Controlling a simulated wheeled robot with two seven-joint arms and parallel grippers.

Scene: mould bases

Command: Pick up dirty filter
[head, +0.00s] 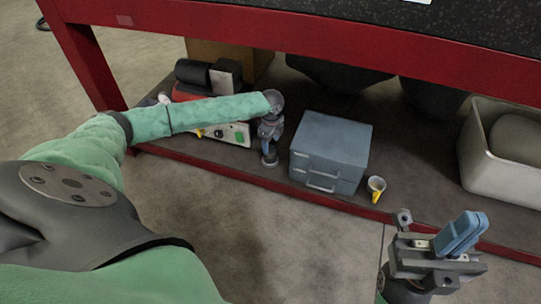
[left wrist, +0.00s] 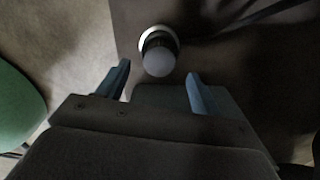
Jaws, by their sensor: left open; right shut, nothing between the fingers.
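A round pale thing (left wrist: 158,53) with a grey rounded top and a white rim shows in the left wrist view, just beyond my left fingertips. It may be the dirty filter, but I cannot tell for certain. My left gripper (left wrist: 158,70) is open, with its blue fingers apart and nothing held between them. In the head view my left gripper (head: 270,155) hangs over the front edge of the low shelf, left of the grey drawer box. My right gripper (head: 461,235) is shut and empty, in front of the shelf at the lower right.
The grey drawer box (head: 330,150) stands on the dark shelf (head: 405,160). A small cup (head: 376,185) with yellow on it stands to its right. A pale bin (head: 497,165) is at the far right. A red machine (head: 190,92) is partly behind my left arm. A red-edged tabletop (head: 300,35) overhangs the shelf.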

